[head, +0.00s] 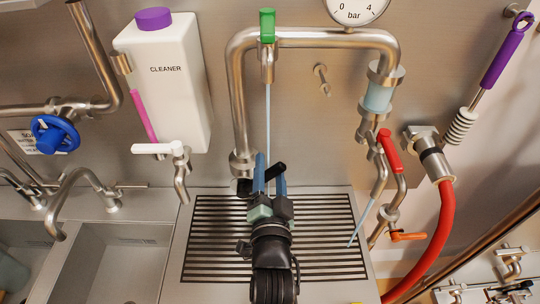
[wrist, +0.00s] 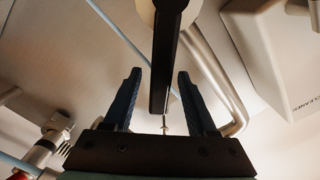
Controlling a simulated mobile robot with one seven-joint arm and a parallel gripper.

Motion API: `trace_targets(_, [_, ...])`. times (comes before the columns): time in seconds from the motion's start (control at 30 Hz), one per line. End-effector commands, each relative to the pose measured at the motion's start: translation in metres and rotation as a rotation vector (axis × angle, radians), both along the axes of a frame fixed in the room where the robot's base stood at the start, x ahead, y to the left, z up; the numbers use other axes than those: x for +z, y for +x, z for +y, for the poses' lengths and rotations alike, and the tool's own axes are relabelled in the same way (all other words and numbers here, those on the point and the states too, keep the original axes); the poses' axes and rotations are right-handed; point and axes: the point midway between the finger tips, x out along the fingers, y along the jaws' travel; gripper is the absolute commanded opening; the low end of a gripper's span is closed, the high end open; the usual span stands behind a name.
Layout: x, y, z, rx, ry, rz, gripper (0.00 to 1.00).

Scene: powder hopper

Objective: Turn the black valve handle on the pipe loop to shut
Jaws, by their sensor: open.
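The black valve handle (head: 276,171) is on the lower left part of the steel pipe loop (head: 240,100), partly hidden behind my gripper in the head view. My gripper (head: 268,162) reaches up over the drain grate with its two blue fingers apart. In the wrist view, the handle (wrist: 165,62) is a long dark bar running down from a pale round part at the top. It lies between the fingers of my gripper (wrist: 158,78), with a visible gap on each side. I cannot tell its exact depth between them.
A green handle (head: 267,25) and a pressure gauge (head: 356,10) sit on top of the loop. Red (head: 389,150) and orange (head: 408,236) handles are at right, beside a red hose (head: 432,240). A cleaner container (head: 170,85) and blue wheel (head: 55,134) are left.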

Motion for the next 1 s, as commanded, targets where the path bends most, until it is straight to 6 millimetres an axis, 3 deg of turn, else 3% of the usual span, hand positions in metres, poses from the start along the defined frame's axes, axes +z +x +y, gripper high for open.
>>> trace_targets(0.2, [0.001, 0.021, 0.000, 0.001, 0.000, -0.001, 0.57])
trace_targets(0.6, [0.000, 0.026, 0.000, 0.001, 0.000, -0.001, 0.57])
trace_targets(0.9, [0.000, 0.026, 0.000, 0.001, 0.000, -0.001, 0.04])
trace_targets(1.0, [0.000, 0.026, 0.000, 0.001, 0.000, -0.001, 0.00])
